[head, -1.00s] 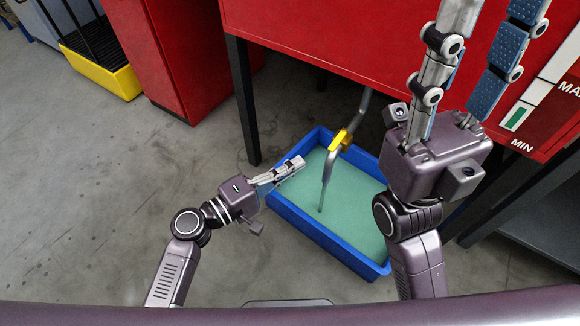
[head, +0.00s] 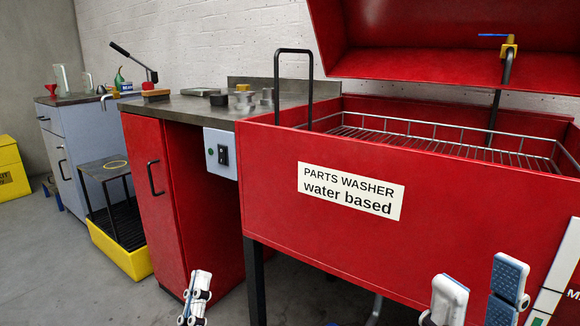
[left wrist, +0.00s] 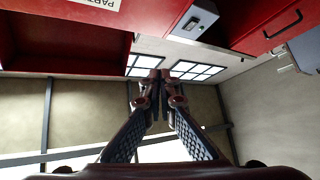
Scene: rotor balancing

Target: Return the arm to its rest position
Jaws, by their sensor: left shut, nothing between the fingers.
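My left gripper (head: 195,298) shows at the bottom of the head view, in front of the red cabinet's foot, pointing up. Its fingers are together with nothing between them; in the left wrist view the fingertips (left wrist: 159,76) meet at the middle. My right gripper (head: 478,292) is at the lower right, in front of the red parts washer (head: 270,190). Its two fingers stand apart, and I see nothing held between them. The lower parts of both arms are below the head view.
The washer's lid is raised, and a wire rack (head: 440,142) lies inside. To its left are a red cabinet (head: 155,200), a bench top (head: 190,106) with metal parts, and a switch box (head: 221,154). A yellow tray (head: 125,255) stands on the floor. The floor at lower left is clear.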

